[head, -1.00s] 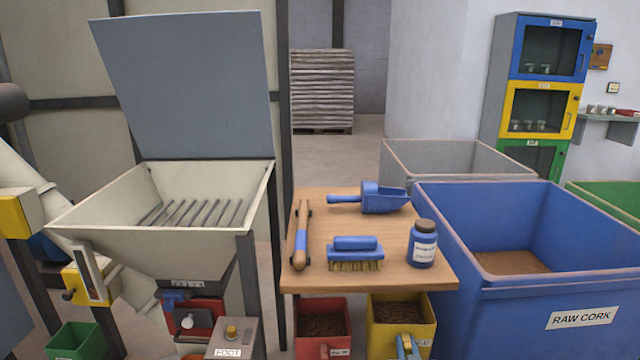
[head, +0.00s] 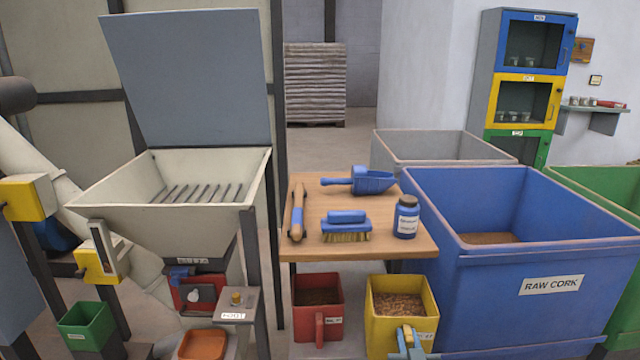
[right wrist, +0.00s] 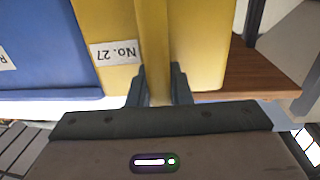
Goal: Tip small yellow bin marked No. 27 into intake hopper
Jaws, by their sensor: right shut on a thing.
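The small yellow bin (head: 378,331) holds brown granules and stands at the lower right of the small table in the head view, beside a red bin. The right wrist view shows its yellow wall (right wrist: 105,20) with an upside-down No. 27 label. My right gripper (head: 408,338) is shut on the bin's handle; its two dark fingers (right wrist: 156,88) clasp the yellow grip in the wrist view. The bin looks upright; I cannot tell how far it is off its support. The cream intake hopper (head: 110,194) has bars inside and a raised grey lid (head: 190,80). My left gripper is out of view.
The wooden table (head: 318,248) carries a scoop (head: 365,181), a brush (head: 346,228), a wood-handled tool (head: 298,212) and a jar (head: 406,217). The red bin (head: 307,325) is below. A large blue RAW CORK tub (head: 480,295) is right. A post (head: 255,280) stands at the hopper's right.

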